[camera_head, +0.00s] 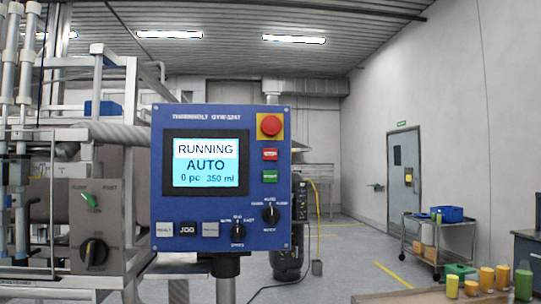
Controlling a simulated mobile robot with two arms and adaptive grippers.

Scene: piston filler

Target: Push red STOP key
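A blue control panel (258,205) stands upright in the middle of the view. A small red key (270,154) sits on its right side, with white lettering too small to read. A larger round red mushroom button (270,126) on a yellow plate is directly above it. A green key (270,176) is directly below it. The panel's screen (206,163) reads "RUNNING", "AUTO", "0 pc" and "350 ml". Neither of my grippers is in view, and nothing covers the red key.
Lower on the panel are a black JOG key (188,229), pale keys and two black rotary knobs (271,214). A grey box with a rotary switch (93,251) and machine pipework stand left. A table with several coloured containers (487,277) is at lower right. A cart (440,238) stands behind.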

